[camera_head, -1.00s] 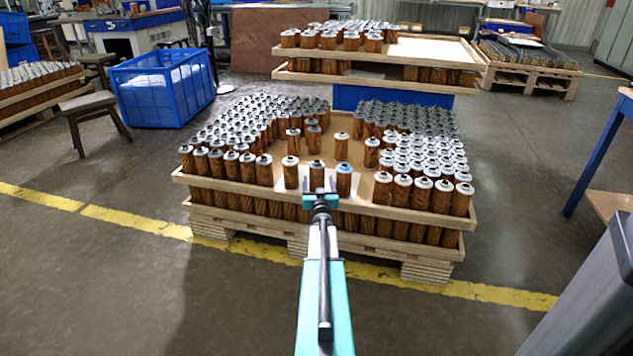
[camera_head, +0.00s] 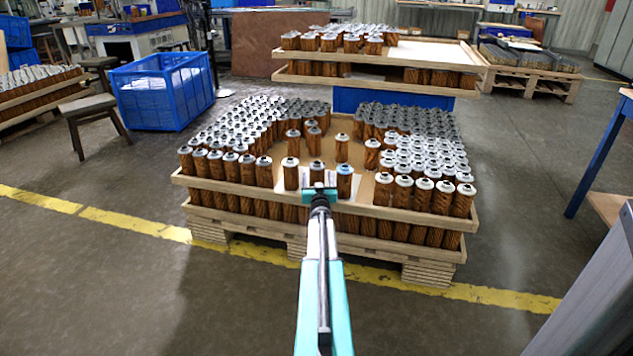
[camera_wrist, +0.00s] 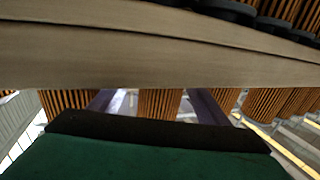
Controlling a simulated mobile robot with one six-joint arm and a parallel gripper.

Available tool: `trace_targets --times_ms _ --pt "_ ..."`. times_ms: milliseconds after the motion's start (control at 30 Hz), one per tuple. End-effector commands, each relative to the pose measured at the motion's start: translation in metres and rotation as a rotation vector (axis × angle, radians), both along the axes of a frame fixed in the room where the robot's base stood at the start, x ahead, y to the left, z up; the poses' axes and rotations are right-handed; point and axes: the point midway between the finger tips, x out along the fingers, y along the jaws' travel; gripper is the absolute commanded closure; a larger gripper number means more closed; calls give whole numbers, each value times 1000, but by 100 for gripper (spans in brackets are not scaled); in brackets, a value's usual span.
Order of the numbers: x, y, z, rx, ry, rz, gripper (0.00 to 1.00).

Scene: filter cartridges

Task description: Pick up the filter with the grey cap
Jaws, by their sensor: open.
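The filter with the grey cap (camera_head: 316,166) stands upright at the front of the top tray, with a brown pleated body. A filter with a pale cream cap (camera_head: 290,172) stands to its left and one with a light blue cap (camera_head: 344,178) to its right. My gripper (camera_head: 320,190) is open at the tray's front edge, directly in front of the grey-capped filter, and hides its lower part. In the wrist view, a brown pleated body (camera_wrist: 160,103) shows between my two dark fingers (camera_wrist: 154,103); I cannot tell which filter it is or whether the fingers reach around it.
Dense rows of filters fill the tray's left and right sides. A few single filters stand behind the front ones. A blue crate (camera_head: 150,95) stands left.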

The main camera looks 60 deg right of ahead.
Motion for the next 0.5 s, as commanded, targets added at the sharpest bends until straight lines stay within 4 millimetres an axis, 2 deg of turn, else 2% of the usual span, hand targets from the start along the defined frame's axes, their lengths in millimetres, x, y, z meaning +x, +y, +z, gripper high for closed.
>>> trace_targets --times_ms 67,300,333,500 --pt "0 0 0 0 0 0 34" --pt "0 0 0 0 0 0 74" --pt "0 0 0 -1 -1 0 77" --pt "0 0 0 0 0 -1 77"
